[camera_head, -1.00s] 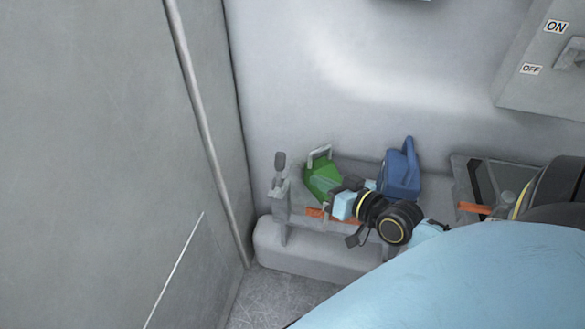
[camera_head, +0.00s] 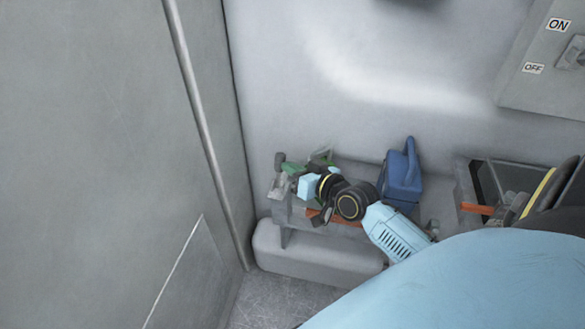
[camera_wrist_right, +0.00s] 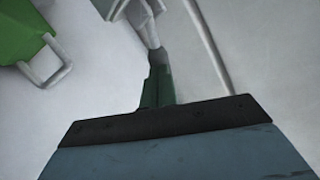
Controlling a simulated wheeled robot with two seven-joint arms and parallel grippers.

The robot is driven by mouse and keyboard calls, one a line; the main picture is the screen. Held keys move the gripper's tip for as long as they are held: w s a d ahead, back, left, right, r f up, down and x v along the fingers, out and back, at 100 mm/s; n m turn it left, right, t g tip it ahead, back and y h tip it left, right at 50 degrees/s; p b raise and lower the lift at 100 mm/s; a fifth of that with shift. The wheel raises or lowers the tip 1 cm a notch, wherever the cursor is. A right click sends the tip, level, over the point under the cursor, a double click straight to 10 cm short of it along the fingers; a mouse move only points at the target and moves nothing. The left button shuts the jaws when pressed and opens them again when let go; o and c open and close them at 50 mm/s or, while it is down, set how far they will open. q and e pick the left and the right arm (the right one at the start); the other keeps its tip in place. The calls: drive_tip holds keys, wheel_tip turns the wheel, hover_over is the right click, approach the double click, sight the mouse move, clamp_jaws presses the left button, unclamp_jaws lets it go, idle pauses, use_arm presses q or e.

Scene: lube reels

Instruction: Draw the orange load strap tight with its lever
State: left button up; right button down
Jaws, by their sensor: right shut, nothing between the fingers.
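The lever (camera_head: 280,161) is a grey handle with a dark grip, standing at the left end of a grey rack on the wall ledge. The orange strap (camera_head: 322,216) shows as a short piece along the rack front, partly hidden by my right arm. My right gripper (camera_head: 291,169) is shut and empty, with its fingertips close beside the lever. In the right wrist view the dark green fingers (camera_wrist_right: 158,88) overlap the lower end of the lever (camera_wrist_right: 151,30); I cannot tell whether they touch. My left gripper is not in view.
A green container (camera_head: 322,160) stands behind my right wrist; it also shows in the right wrist view (camera_wrist_right: 22,35). A blue container (camera_head: 403,178) stands to its right. An ON/OFF switch panel (camera_head: 545,75) is on the wall. A grey side wall (camera_head: 100,160) rises close on the left.

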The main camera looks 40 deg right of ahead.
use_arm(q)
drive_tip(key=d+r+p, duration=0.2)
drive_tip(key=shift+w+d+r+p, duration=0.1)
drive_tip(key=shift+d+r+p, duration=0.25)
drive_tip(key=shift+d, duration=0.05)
use_arm(e)
drive_tip(key=shift+w+d+m+g+y, duration=0.3)
drive_tip(key=shift+w+d+m+g, duration=0.15)
drive_tip(key=shift+w+m+g, duration=0.3)
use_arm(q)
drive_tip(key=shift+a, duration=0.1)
use_arm(e)
drive_tip(key=shift+s, duration=0.1)
